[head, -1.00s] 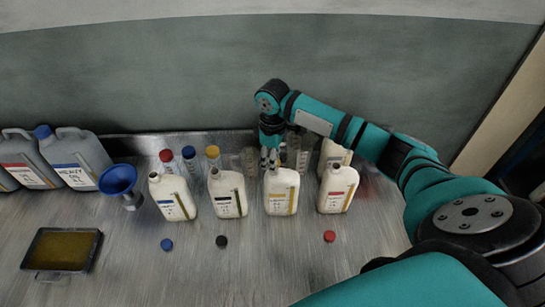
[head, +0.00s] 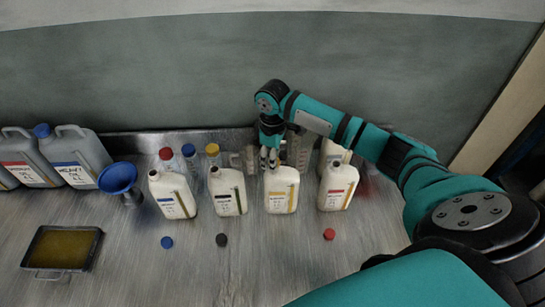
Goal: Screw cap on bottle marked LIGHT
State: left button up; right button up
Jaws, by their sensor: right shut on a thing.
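A row of white bottles stands on the metal table. Their labels have blue, black, yellow and red stripes; the lettering is too small to read. My right gripper (head: 269,160) points down at the mouth of the yellow-striped bottle (head: 281,190). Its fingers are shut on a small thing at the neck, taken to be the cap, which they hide. The bottle stands upright. A blue cap (head: 167,242), a black cap (head: 221,240) and a red cap (head: 329,234) lie in front of the other bottles. My left gripper is out of view.
A blue funnel (head: 118,179) stands left of the bottles, beside grey jugs (head: 76,152). A shallow pan of oil (head: 63,248) lies at front left. Capped clear bottles (head: 190,157) and glass containers stand behind. The front middle is clear.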

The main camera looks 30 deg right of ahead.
jog(key=shift+f, duration=0.75)
dwell(0.4)
jog(key=o, duration=0.7)
jog(key=shift+o, duration=0.2)
jog(key=shift+r, duration=0.2)
notch_tip(320, 180, up, 12)
jog(key=shift+f, duration=0.2)
